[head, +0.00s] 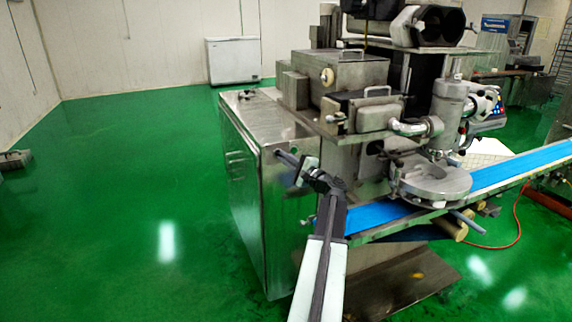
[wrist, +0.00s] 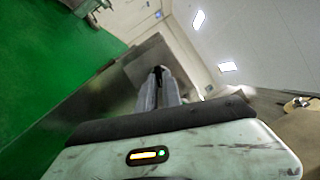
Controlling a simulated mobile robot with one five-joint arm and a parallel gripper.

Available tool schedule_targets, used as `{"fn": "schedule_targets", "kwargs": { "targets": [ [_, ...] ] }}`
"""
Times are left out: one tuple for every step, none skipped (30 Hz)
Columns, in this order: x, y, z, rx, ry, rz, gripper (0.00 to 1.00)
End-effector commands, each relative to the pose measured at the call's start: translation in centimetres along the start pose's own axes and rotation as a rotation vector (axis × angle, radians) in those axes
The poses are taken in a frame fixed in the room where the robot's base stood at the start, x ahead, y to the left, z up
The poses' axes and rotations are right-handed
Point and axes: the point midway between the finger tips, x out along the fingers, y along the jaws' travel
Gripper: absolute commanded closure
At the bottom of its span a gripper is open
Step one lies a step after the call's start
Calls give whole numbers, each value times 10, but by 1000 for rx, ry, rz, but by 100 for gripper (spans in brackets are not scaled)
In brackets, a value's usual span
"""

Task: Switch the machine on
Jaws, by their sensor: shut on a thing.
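The machine (head: 375,110) stands on a steel cabinet (head: 245,190), with a blue conveyor belt (head: 510,172) running out to the right. My gripper (head: 279,153) reaches to the upper part of the cabinet's side, near its front corner. In the wrist view my gripper (wrist: 158,74) has its two grey fingers close together, shut on a small dark thing at their tips. That thing is mostly hidden by the fingers, and I cannot tell whether it is a switch. The steel surface lies just beyond the fingertips.
A control panel with coloured buttons (head: 490,118) sits at the machine's right side. A white chest freezer (head: 233,60) stands by the back wall. The green floor (head: 130,190) left of the cabinet is clear. A red hose (head: 508,238) lies on the right.

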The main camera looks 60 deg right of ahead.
Motion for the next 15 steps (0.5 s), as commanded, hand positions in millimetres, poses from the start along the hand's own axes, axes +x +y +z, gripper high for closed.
{"fn": "schedule_targets", "kwargs": {
  "targets": [
    [-2, 8, -1, 36, -1, -12, 100],
    [-2, 8, 0, 62, -1, -22, 100],
    [-2, 8, 0, 96, -1, -36, 100],
    [-2, 8, 0, 120, -1, -46, 100],
    [-2, 9, 0, 145, -1, -56, 100],
    [-1, 9, 0, 176, -1, -69, 100],
    [-1, 9, 1, 199, 0, -78, 100],
    [-1, 9, 1, 221, -1, -88, 100],
    [-1, 9, 1, 249, -1, -99, 100],
    [-1, 9, 1, 270, -1, -108, 100],
    [-1, 9, 2, 289, -1, -116, 100],
    [-1, 9, 1, 314, 0, -127, 100],
    [-1, 9, 2, 331, 0, -134, 100],
    [-1, 9, 2, 347, 0, -141, 100],
    [0, 9, 2, 368, -1, -150, 100]
  ]
}}
